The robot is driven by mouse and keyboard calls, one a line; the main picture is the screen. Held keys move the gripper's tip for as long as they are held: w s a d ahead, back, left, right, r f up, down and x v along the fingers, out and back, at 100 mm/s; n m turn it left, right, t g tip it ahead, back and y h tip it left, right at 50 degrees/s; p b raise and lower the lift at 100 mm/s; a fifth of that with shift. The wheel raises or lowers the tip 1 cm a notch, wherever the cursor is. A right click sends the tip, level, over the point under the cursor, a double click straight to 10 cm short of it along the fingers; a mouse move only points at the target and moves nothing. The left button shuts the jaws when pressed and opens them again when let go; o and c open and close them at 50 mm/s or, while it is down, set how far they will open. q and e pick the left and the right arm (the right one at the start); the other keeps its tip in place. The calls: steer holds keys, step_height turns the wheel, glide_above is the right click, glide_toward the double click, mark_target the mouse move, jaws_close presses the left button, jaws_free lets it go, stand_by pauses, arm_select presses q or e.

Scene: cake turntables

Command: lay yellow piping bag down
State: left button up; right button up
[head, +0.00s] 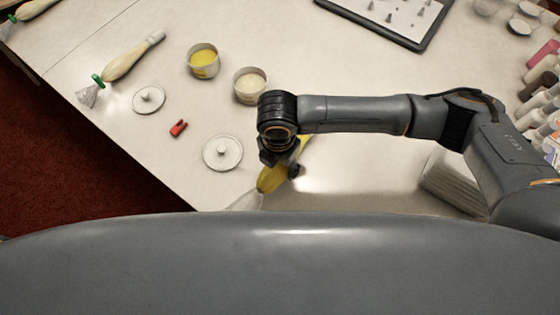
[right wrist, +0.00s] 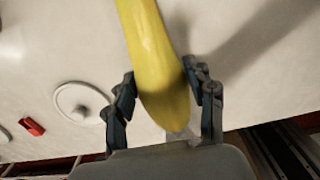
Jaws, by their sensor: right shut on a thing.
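The yellow piping bag (head: 271,180) is below my right gripper (head: 281,168) in the head view, near the front edge of the table. In the right wrist view the yellow bag (right wrist: 158,60) runs up between the two fingers of my right gripper (right wrist: 165,95), which is shut on it. Its pale tip (head: 246,201) points down and left in the head view, and my own body partly hides that end. A shadow lies beside the bag on the table. I cannot tell whether the bag touches the table. My left gripper is not in view.
A white lidded disc (head: 222,153), a second one (head: 149,99), a red clip (head: 178,128) and two bowls, one yellow (head: 204,60) and one cream (head: 250,85), are left of my right arm. A cream piping bag (head: 127,61) lies further left. Bottles (head: 541,85) line the right side.

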steer(key=shift+f+b, duration=0.45)
steer(key=shift+f, duration=0.65)
stand_by(0.3)
steer(key=o, duration=0.8)
step_height(320, 180, up, 12)
steer(key=shift+a, duration=0.1)
steer(key=shift+s, duration=0.1)
